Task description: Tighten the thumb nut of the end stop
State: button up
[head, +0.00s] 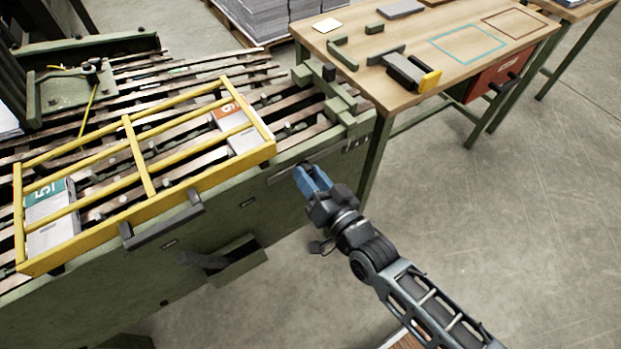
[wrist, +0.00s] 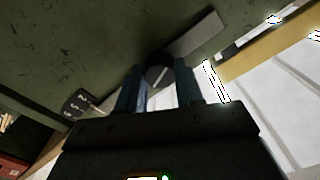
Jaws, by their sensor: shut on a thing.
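My gripper (head: 306,177) has blue fingers and reaches the green side of the machine, just below its top edge at the right end. In the wrist view the fingers are closed on both sides of a dark round knob, which looks like the thumb nut (wrist: 158,75). A pale line crosses the knob's face. A grey flat bar (wrist: 195,35) lies beside the knob on the green side; it looks like part of the end stop. In the head view the nut is hidden by my fingers.
A yellow guard frame (head: 150,232) lies over the machine's slats, with numbered stacks (head: 48,200) under it. A small numbered counter (wrist: 78,103) is on the machine's side near my fingers. A wooden table (head: 440,30) with loose parts stands behind. The floor (head: 500,220) at right is clear.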

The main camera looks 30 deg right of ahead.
jog(key=shift+m+b, duration=0.7)
jog(key=shift+m, duration=1.1)
jog(key=o, duration=1)
jog(key=shift+o, duration=0.2)
jog(key=s, duration=0.7)
jog(key=shift+s, duration=0.4)
